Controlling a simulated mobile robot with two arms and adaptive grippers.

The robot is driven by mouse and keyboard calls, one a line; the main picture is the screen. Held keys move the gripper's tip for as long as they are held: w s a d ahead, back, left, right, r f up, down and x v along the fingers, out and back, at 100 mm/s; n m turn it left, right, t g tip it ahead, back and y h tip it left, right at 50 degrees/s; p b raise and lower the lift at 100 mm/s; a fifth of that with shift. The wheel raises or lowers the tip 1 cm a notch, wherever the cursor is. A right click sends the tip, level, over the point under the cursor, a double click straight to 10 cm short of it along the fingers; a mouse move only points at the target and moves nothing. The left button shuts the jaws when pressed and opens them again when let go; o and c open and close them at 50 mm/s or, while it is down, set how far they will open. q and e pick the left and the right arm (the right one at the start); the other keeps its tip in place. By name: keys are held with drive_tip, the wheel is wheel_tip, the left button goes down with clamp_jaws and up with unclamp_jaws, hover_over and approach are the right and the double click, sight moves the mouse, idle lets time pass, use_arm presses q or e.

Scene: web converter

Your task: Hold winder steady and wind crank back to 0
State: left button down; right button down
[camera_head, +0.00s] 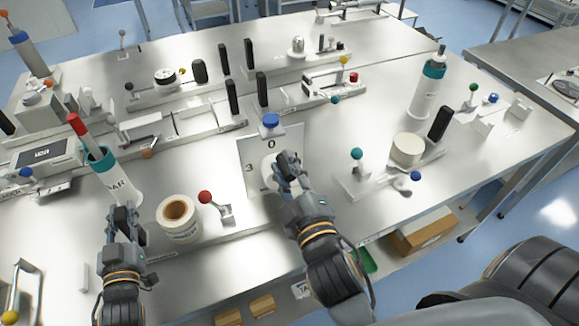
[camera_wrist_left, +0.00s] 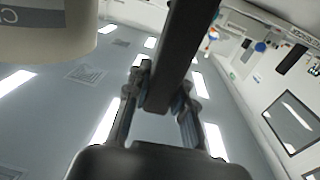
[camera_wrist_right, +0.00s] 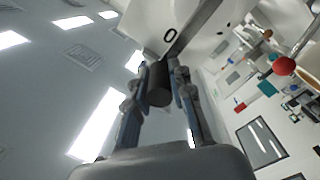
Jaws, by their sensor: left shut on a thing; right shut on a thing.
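The winder's pale plate (camera_head: 254,150) stands upright mid-bench, with "0" at the top and "3" at the left. A pale round hub is partly hidden behind my right gripper (camera_head: 284,163). In the right wrist view, that gripper (camera_wrist_right: 160,85) is shut on a dark crank knob (camera_wrist_right: 158,92) at the end of a metal crank arm (camera_wrist_right: 192,28); the plate (camera_wrist_right: 225,25) with its "0" lies beyond. In the left wrist view, my left gripper (camera_wrist_left: 158,95) is shut on a dark square bar (camera_wrist_left: 183,45). In the head view, the left gripper (camera_head: 122,215) hides most of that bar.
A white labelled cylinder (camera_head: 123,187) stands close to my left gripper. A tape roll (camera_head: 178,215) and a red-knobbed lever (camera_head: 205,197) stand between my grippers. A teal-knobbed fixture (camera_head: 357,155) stands to the right.

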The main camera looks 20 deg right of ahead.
use_arm(q)
drive_tip(key=shift+s+f, duration=0.1)
drive_tip(key=shift+f, duration=0.5)
use_arm(e)
drive_tip(key=shift+f, duration=0.2)
drive_tip(key=c, duration=1.2)
unclamp_jaws()
drive_tip(key=shift+a, duration=0.1)
drive_tip(key=shift+o, duration=0.2)
use_arm(q)
drive_tip(key=shift+r+p, duration=0.3)
drive_tip(key=shift+p, duration=0.15)
use_arm(e)
drive_tip(key=shift+w+r, duration=0.1)
drive_tip(key=shift+r, duration=0.45)
use_arm(q)
drive_tip(key=c, duration=1.1)
unclamp_jaws()
drive_tip(key=shift+r, duration=0.1)
drive_tip(key=shift+o, duration=0.2)
drive_tip(key=shift+w+r, duration=0.1)
drive_tip(key=shift+w, duration=0.1)
